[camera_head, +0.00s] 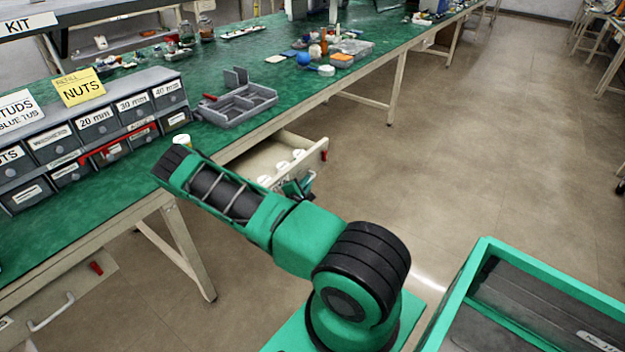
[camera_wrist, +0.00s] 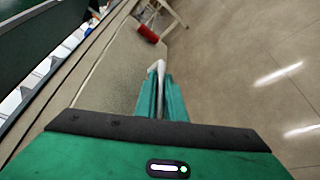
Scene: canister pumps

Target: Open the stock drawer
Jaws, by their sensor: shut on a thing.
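The stock drawer (camera_head: 318,158) stands pulled out from under the green bench in the head view. Several white round items (camera_head: 283,164) show inside it. Its tan front (camera_wrist: 105,75) fills the left middle of the wrist view, with a red piece (camera_wrist: 147,33) near its far end. My gripper (camera_head: 297,189) is at the drawer's front, partly hidden by my arm in the head view. In the wrist view my gripper (camera_wrist: 162,98) is shut on the drawer's pale handle (camera_wrist: 160,68), whose far end shows beyond the fingertips.
The bench (camera_head: 150,200) carries grey labelled bins (camera_head: 95,125), an open grey tray (camera_head: 237,103) and small parts. Another drawer with a white handle (camera_head: 50,312) is at the lower left. A green-framed bin (camera_head: 540,300) stands at the lower right. The floor (camera_head: 480,150) right of the drawer is clear.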

